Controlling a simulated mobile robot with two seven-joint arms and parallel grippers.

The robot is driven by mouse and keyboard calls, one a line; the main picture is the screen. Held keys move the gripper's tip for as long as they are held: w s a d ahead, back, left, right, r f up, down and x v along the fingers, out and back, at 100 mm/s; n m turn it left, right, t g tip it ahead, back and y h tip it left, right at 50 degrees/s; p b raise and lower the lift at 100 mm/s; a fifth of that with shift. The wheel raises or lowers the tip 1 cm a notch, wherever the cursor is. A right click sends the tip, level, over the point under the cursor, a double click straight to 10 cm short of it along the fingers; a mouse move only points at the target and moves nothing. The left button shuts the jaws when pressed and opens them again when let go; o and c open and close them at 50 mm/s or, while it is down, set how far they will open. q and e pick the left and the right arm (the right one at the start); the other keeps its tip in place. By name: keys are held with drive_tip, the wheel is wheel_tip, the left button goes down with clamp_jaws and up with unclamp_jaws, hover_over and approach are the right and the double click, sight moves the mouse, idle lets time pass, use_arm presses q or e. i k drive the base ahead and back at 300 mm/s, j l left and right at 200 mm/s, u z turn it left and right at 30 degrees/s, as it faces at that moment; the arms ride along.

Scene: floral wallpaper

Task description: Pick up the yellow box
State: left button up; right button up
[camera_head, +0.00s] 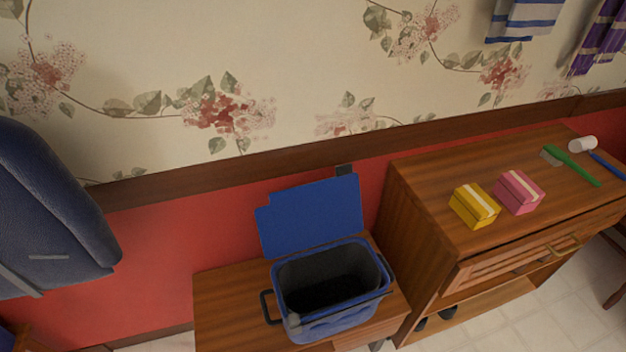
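The yellow box (474,205), with a pale stripe across its top, sits on top of the wooden cabinet (425,195) at the right, near its left end. A pink box (519,191) of similar shape and stripe stands just to its right, with a narrow gap or light contact that I cannot make out. Neither of my grippers is in view, and nothing is touching the yellow box from above.
A blue open-lidded bin (332,325) stands on a lower wooden surface (228,290) left of the cabinet. A green-handled brush (575,167) and a blue-handled tool with a white head (584,145) lie further right. A dark blue chair-like object (50,200) is at far left.

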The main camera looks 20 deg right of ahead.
sight(473, 205)
drive_tip(key=z, duration=1.7)
